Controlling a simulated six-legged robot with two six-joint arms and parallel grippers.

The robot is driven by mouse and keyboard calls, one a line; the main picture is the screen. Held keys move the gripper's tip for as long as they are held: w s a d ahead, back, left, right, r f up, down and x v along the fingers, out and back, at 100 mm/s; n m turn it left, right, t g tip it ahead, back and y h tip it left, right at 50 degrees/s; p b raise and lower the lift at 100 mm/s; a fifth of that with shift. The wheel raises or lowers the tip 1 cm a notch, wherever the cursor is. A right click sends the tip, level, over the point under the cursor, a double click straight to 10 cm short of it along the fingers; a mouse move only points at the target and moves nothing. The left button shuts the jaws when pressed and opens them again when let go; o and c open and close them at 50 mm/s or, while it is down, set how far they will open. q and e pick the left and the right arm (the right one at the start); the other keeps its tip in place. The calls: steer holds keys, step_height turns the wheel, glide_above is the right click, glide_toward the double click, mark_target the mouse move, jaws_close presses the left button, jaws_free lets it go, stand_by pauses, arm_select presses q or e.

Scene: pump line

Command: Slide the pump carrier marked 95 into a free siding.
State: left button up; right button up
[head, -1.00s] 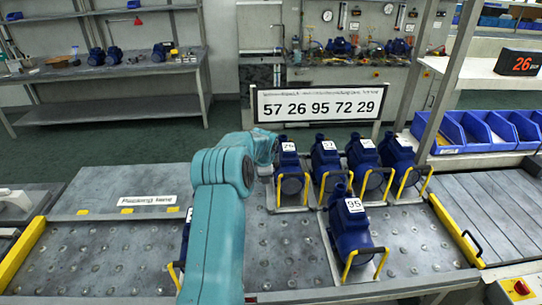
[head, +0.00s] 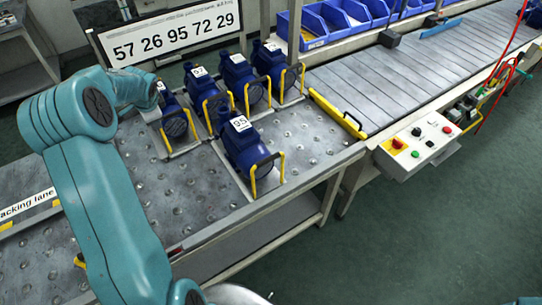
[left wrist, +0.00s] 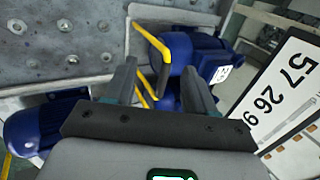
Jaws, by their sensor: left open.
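The pump carrier marked 95 (head: 245,150) is a blue pump on a pale plate with a yellow handle. It stands upright on the studded deck (head: 185,195), in front of a row of similar carriers. My left arm reaches in from the left, and its wrist is beside the leftmost back-row pump (head: 174,120). The left gripper (left wrist: 160,70) is open in the left wrist view, with a yellow handle (left wrist: 152,45) showing between and beyond its fingers. Whether they touch is unclear. The fingers are hidden in the head view. My right gripper is not in view.
Back-row carriers (head: 240,80) stand close together behind 95. A number board (head: 175,35) reads 57 26 95 72 29. A yellow bar (head: 337,113) separates the deck from a slatted conveyor (head: 400,75). A control box (head: 415,140) stands at the right. Deck right of 95 is bare.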

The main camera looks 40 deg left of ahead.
arm_select(q)
steer(key=w+d+b, duration=0.1)
steer(key=d+b, duration=0.2)
steer(key=d, duration=0.1)
steer(key=b, duration=0.4)
glide_above(273, 157)
steer(key=shift+a, duration=0.4)
steer(key=f+b, duration=0.2)
steer(key=f, duration=0.1)
steer(key=d+f+b, duration=0.1)
steer(key=f+b, duration=0.1)
steer(key=f, duration=0.1)
steer(key=shift+s+d+f+b, duration=0.1)
steer(key=shift+d+f+b, duration=0.1)
steer(key=shift+b, duration=0.2)
steer(key=shift+a+f+b, duration=0.45)
steer(key=shift+f, duration=0.1)
steer(key=shift+w, duration=0.2)
jaws_close()
